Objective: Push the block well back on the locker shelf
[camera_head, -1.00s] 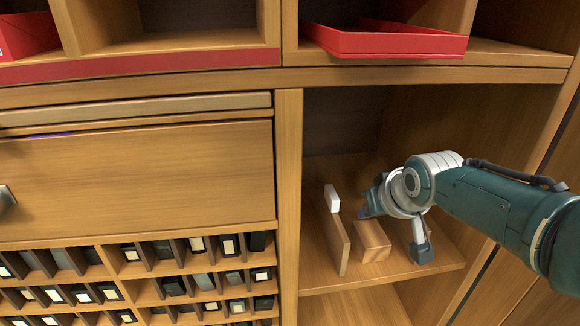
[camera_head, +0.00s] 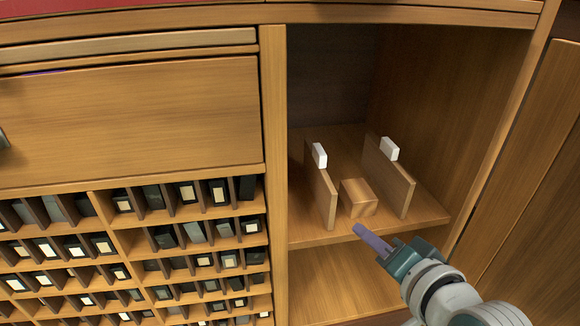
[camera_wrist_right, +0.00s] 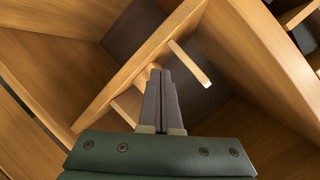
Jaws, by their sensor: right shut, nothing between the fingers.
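The wooden block (camera_head: 358,198) rests on the locker shelf (camera_head: 310,237), between two upright wooden dividers. Its front face is close to the shelf's front part, with bare shelf behind it. My right gripper (camera_head: 361,232) is in front of and below the block, apart from it in the head view. Its purple-grey fingers are together and empty, pointing up and left toward the shelf edge.
The left divider (camera_head: 321,192) and right divider (camera_head: 390,178) each bear a white tag and flank the block closely. The locker's side post (camera_head: 274,180) stands at the left. A rack of type cases (camera_head: 180,250) lies left of it. An open lower compartment (camera_head: 325,280) is below.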

